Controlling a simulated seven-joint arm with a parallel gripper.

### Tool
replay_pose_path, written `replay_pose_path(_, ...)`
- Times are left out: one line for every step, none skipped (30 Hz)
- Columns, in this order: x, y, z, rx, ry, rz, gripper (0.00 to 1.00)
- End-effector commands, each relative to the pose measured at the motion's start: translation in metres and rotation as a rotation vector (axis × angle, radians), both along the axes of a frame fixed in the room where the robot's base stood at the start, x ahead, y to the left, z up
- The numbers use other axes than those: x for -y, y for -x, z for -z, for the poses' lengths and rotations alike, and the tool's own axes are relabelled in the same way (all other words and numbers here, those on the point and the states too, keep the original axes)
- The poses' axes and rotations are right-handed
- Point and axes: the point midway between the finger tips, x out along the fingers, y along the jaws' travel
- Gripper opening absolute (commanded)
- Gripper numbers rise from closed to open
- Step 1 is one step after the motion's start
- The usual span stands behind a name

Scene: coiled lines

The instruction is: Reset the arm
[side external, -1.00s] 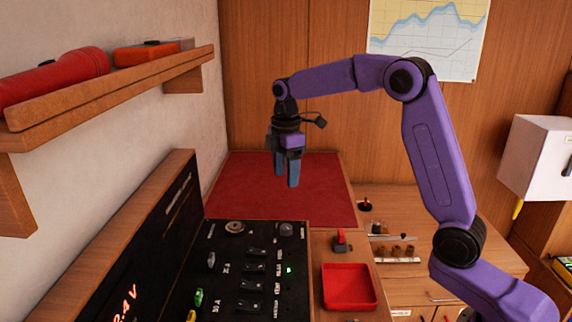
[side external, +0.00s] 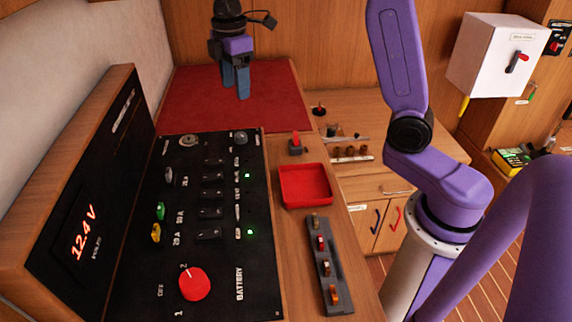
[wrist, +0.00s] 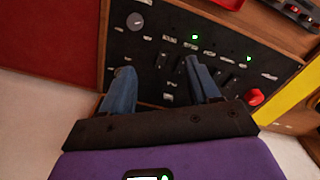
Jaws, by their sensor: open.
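My gripper (side external: 236,82) hangs from my purple arm (side external: 398,60) with its fingers pointing down over the red mat (side external: 285,105) at the back. Its blue fingers are apart with nothing between them. In the wrist view my gripper (wrist: 158,70) is also open and empty, its two fingers showing in front of the black switch panel (wrist: 180,22). The panel (side external: 150,280) lies in front of the mat in the side view, with a red battery knob (side external: 195,284) near its front edge.
A red tray (side external: 305,199) and a dark strip of small coloured parts (side external: 325,285) lie right of the panel. An upright board (side external: 85,215) reads 12.4 V at left. A white box (side external: 490,60) is on the right wall. Most of the mat is bare.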

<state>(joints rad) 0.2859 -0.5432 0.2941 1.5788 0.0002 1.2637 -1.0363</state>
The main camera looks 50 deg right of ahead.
Motion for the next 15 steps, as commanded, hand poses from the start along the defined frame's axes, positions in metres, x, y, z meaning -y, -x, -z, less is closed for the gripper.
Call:
replay_pose_path(-0.008,0.014,0.0,0.002,0.0,0.002,0.61)
replay_pose_path(-0.012,0.023,0.001,0.002,-0.001,0.008,0.61)
replay_pose_path(-0.018,0.034,0.002,0.002,-0.001,0.016,0.61)
replay_pose_path(-0.021,0.042,0.003,0.004,-0.002,0.022,0.61)
replay_pose_path(-0.024,0.051,0.004,0.004,-0.003,0.028,0.61)
replay_pose_path(-0.029,0.063,0.006,0.004,-0.003,0.035,0.61)
replay_pose_path(-0.031,0.071,0.006,0.005,-0.005,0.041,0.61)
replay_pose_path(-0.034,0.08,0.008,0.005,-0.005,0.046,0.61)
replay_pose_path(-0.037,0.093,0.009,0.006,-0.006,0.054,0.61)
replay_pose_path(-0.038,0.102,0.011,0.007,-0.007,0.059,0.61)
replay_pose_path(-0.04,0.111,0.012,0.007,-0.007,0.063,0.61)
replay_pose_path(-0.041,0.124,0.014,0.007,-0.009,0.072,0.61)
replay_pose_path(-0.042,0.134,0.016,0.007,-0.009,0.076,0.61)
replay_pose_path(-0.042,0.143,0.018,0.008,-0.01,0.082,0.61)
replay_pose_path(-0.042,0.156,0.02,0.008,-0.011,0.09,0.61)
